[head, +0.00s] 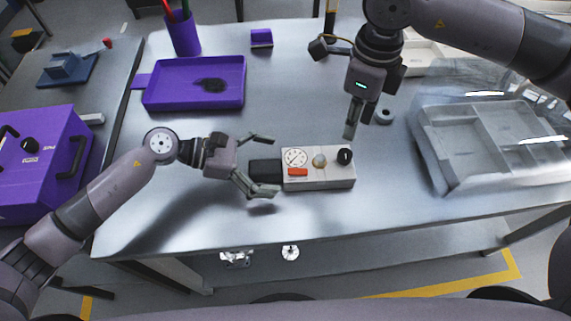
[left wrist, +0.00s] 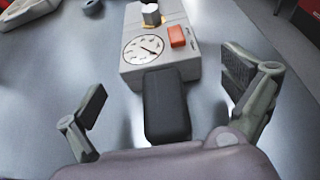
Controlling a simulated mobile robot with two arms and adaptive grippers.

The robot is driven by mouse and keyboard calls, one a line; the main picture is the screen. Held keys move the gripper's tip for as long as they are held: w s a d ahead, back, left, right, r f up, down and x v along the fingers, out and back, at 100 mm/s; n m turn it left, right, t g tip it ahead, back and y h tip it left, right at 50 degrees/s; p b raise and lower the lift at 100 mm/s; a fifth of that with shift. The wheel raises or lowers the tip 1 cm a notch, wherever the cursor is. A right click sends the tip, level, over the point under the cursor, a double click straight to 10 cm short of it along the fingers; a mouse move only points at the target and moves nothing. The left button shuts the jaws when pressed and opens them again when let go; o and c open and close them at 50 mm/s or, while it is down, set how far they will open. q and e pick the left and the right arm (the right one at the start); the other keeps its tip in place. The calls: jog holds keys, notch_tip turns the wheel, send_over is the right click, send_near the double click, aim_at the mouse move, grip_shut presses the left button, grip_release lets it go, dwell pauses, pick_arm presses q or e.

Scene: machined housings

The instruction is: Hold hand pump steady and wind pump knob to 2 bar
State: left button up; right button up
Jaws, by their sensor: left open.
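In the left wrist view the pump body (left wrist: 185,65) lies ahead and the handle (left wrist: 166,108) runs between the fingers. My left gripper (head: 268,164) is open, its fingers apart on either side of the handle and not visibly touching it.
A purple tray (head: 195,105) with a dark patch and a purple cup (head: 182,35) of pens stand at the back left. A clear-lidded grey compartment tray (head: 436,168) lies to the right. A small dark ring (head: 384,115) lies behind the pump. The table's front edge is close.

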pick_arm(q)
jog(key=shift+x, duration=1.75)
jog(key=shift+c, duration=0.3)
jog(key=c, duration=1.6)
jog(key=shift+o, duration=0.2)
pick_arm(e)
jog(key=shift+o, duration=1.5)
jog(key=shift+s+n+y, duration=0.2)
jog(key=shift+n+y, duration=0.5)
jog(key=n+y, duration=0.3)
jog(key=n, duration=0.1)
send_near(346, 153)
jog(key=x, duration=0.8)
jog(key=shift+s+a+f, duration=0.1)
jog(key=shift+f, duration=0.25)
